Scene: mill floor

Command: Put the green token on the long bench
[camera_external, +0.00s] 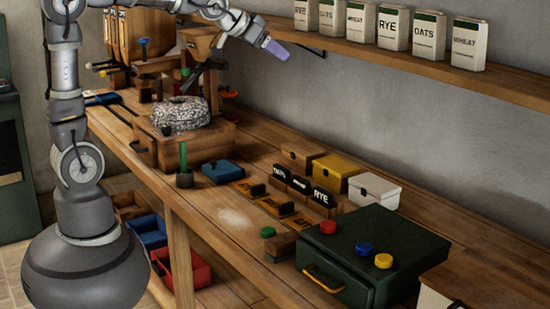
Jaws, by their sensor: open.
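The green token (268,232) is a small round disc near the front edge of the long bench. It sits at the left end of a small wooden block (284,245); I cannot tell whether it rests on the block or on the bench top. The long wooden bench (213,203) runs from the back left to the front right. My gripper (279,50) is high above the bench near the wall shelf, far from the token. It is open, and I see nothing in it.
Labelled blocks (300,186) and yellow (337,168) and white (374,188) boxes stand behind. A millstone (180,114) is at left. Bench front-centre is mostly clear.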

